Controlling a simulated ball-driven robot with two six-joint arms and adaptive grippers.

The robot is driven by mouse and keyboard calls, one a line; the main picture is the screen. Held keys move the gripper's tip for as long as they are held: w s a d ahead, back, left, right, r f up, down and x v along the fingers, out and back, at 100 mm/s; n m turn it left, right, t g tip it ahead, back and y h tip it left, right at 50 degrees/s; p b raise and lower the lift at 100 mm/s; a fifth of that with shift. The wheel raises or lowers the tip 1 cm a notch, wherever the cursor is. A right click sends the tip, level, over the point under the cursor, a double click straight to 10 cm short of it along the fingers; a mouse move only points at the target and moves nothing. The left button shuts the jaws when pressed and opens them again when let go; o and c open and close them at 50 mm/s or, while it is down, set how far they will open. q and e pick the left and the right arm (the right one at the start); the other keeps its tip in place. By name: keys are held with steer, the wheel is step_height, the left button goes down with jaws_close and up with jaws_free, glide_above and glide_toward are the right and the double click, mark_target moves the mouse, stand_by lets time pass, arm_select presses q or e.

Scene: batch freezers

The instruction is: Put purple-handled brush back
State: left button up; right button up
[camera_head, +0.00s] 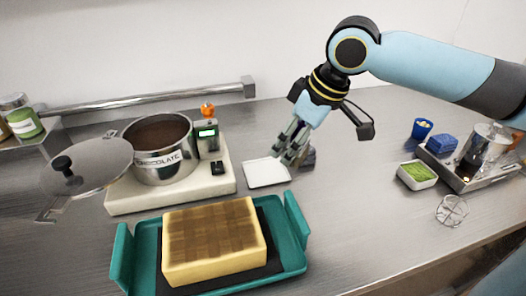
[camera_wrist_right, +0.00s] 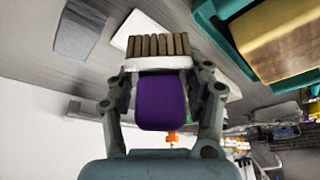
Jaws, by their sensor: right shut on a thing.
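My right gripper (camera_head: 286,158) is shut on the purple-handled brush. In the right wrist view the purple handle (camera_wrist_right: 160,103) lies between the two fingers of that gripper (camera_wrist_right: 163,90), with a pale band and brown bristles (camera_wrist_right: 158,45) pointing away from the palm. In the head view the brush is mostly hidden by the fingers. A white square plate (camera_head: 266,173) lies on the counter just below and left of the fingers; it shows behind the bristles in the wrist view. A grey block (camera_head: 308,158) stands right beside the gripper. My left gripper is not in view.
A teal tray (camera_head: 122,262) with a checkered cake is in front. A chocolate pot (camera_head: 165,166) on a pale base and a lid (camera_head: 85,168) are at left. At right are a green-filled dish (camera_head: 417,176), a blue cup (camera_head: 422,128) and a metal tray (camera_head: 478,183). The middle-right counter is clear.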

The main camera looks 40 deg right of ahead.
glide_above(256, 167)
steer(key=s, duration=0.1)
step_height(256, 167, down, 6)
steer(key=shift+s+d+r, duration=0.1)
steer(key=shift+s+r, duration=0.05)
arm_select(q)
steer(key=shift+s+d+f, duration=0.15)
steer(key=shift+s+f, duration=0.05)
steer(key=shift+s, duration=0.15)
arm_select(e)
steer(key=shift+f, duration=1.95)
steer(key=shift+f, duration=0.15)
steer(key=o, duration=1.1)
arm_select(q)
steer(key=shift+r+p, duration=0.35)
arm_select(e)
steer(key=v, duration=1.2)
